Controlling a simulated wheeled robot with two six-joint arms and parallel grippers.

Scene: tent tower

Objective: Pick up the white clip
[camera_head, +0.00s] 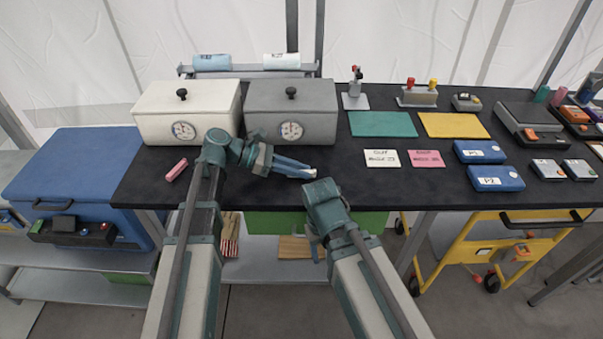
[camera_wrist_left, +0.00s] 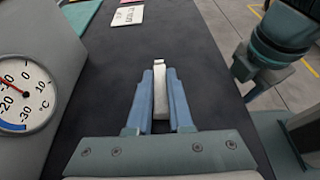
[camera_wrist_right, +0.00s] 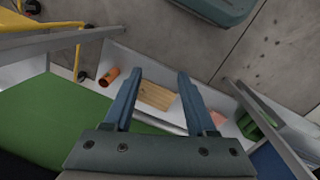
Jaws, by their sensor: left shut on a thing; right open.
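The white clip (camera_wrist_left: 160,98) is a narrow pale bar between the blue fingers of my left gripper (camera_wrist_left: 160,72) in the left wrist view. The fingers are shut on it, and its far end sticks out just past the fingertips. In the head view my left gripper (camera_head: 303,171) is over the dark table, in front of the grey box; the clip is hard to make out there. I cannot tell whether the clip touches the tabletop. My right gripper (camera_wrist_right: 155,75) is open and empty, beyond the table's front edge and pointing down towards the floor and a low shelf.
A pink clip (camera_head: 177,170) lies on the dark table (camera_head: 290,195) at left. A white box (camera_head: 187,113) and a grey box (camera_head: 292,115) with dials stand behind. A white card (camera_head: 382,158) and pink card (camera_head: 427,158) lie to the right, near blue cases (camera_head: 496,178).

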